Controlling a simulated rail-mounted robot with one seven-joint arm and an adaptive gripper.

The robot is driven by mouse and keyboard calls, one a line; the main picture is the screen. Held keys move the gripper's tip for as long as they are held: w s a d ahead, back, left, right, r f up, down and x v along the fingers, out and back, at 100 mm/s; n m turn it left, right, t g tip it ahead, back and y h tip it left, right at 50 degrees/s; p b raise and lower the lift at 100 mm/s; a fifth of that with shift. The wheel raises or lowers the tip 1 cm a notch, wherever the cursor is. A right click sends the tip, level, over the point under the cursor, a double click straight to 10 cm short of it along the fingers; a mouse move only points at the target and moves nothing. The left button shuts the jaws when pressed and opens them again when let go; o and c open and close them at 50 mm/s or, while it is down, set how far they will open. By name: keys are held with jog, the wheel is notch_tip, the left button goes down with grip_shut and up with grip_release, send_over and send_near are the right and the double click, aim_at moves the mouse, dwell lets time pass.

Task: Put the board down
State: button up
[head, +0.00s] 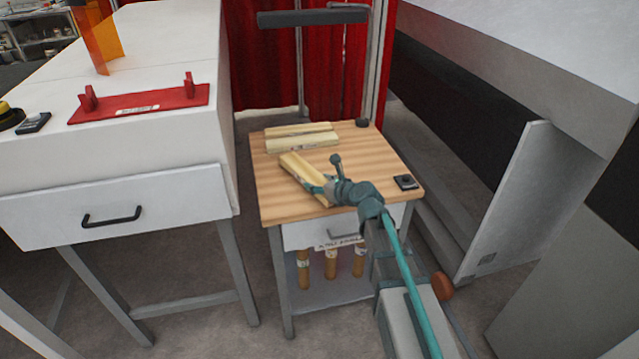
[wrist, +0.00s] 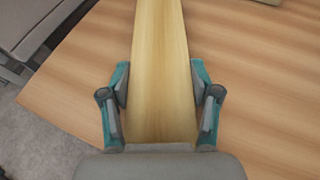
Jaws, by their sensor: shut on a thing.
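A pale wooden board (head: 298,171) is over the left part of the wooden tabletop (head: 390,166), angled from upper left to lower right. My gripper (head: 322,188) is shut on its near end. In the wrist view the board (wrist: 160,45) runs straight away between the two fingers of my gripper (wrist: 160,85), over the tabletop (wrist: 255,80). The board lies flat or nearly so; I cannot tell whether its underside touches the table. Its near end is hidden by the gripper.
More pale boards (head: 302,143) lie at the table's back left. A small black device (head: 405,182) is at the right edge and a dark knob (head: 362,122) at the back right corner. A white cabinet (head: 130,195) stands left. The tabletop's right middle is clear.

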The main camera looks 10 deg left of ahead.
jog(key=shift+f, duration=0.55)
jog(key=o, duration=1.5)
jog(key=shift+s+d, duration=0.1)
jog(key=v, duration=1.2)
